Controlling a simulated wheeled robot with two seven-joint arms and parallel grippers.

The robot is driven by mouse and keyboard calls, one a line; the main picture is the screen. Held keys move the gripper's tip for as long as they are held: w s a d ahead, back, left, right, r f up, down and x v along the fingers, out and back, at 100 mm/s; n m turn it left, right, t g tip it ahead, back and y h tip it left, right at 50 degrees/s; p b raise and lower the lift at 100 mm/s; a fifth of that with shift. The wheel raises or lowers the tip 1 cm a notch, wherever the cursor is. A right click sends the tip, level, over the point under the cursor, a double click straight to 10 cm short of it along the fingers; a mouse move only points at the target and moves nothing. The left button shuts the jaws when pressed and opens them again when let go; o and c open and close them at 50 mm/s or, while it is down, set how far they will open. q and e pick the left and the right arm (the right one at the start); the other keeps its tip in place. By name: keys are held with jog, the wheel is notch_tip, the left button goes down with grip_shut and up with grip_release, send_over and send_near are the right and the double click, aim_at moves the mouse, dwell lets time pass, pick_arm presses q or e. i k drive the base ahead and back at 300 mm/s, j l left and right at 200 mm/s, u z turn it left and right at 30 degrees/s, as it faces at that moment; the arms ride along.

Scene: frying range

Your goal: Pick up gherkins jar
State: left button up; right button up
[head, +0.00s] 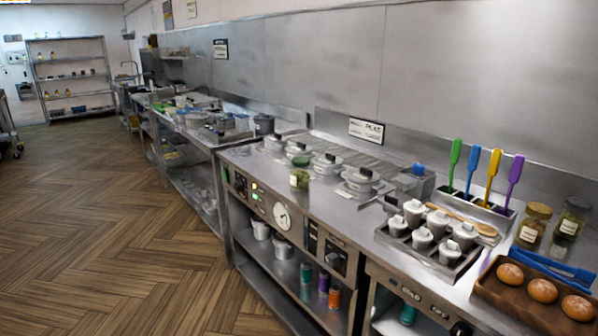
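A small jar with green contents and a dark green lid (300,175) stands upright on the steel counter, near the middle of the head view, in front of several lidded pans. Two more glass jars stand at the right: one with an olive-gold lid and pale label (533,227), and one with a dark lid (572,219) just behind it. The labels are too small to read, so I cannot tell for certain which jar holds gherkins. Neither of my grippers is in view.
A steel counter (330,193) runs along the wall. A tray of lidded pots (448,268), a wooden tray of buns (489,291), blue tongs (540,264) and coloured brushes (490,170) crowd its right end. The wooden floor (110,230) at left is clear.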

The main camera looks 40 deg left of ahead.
aim_at(300, 178)
jog(key=j+z, duration=0.3)
jog(key=j, duration=0.15)
jog(key=k+j+z, duration=0.1)
jog(key=j+z, duration=0.15)
jog(key=j, duration=0.2)
jog(key=k+j+z, duration=0.1)
jog(key=j+z, duration=0.2)
jog(key=j, duration=0.15)
jog(key=j+z, duration=0.2)
jog(key=z, duration=0.2)
jog(key=j+z, duration=0.2)
jog(key=z, duration=0.25)
jog(key=j+z, duration=0.25)
jog(key=z, duration=0.15)
jog(key=j+z, duration=0.2)
jog(key=z, duration=0.25)
jog(key=j+z, duration=0.35)
jog(key=u, duration=0.5)
jog(key=i+j+u, duration=0.1)
jog(key=u, duration=0.9)
jog(key=i+u, duration=0.1)
jog(key=u, duration=0.9)
jog(key=i+u, duration=0.15)
jog(key=u, duration=0.85)
jog(key=l+u, duration=0.15)
jog(key=u, duration=0.35)
jog(key=i, duration=0.05)
